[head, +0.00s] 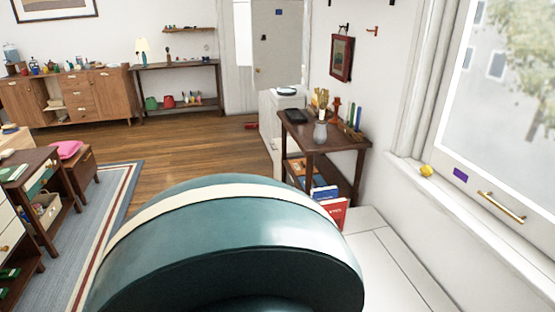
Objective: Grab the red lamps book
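A red book (336,212) with white marking on its cover stands tilted at the lower right part of the dark wooden side table. Its title is too small to read, so I cannot tell if it is the lamps book. Its lower part is hidden behind the large teal rounded form in front. A blue and white book (324,193) stands just behind it. Neither of my grippers shows in the head view.
A large teal rounded form (240,235) with a cream band fills the lower foreground. The dark side table (335,138) holds a vase (320,132). A window (505,85) is at right. Wooden floor (200,150) is open at centre, beside a blue-grey rug (75,225).

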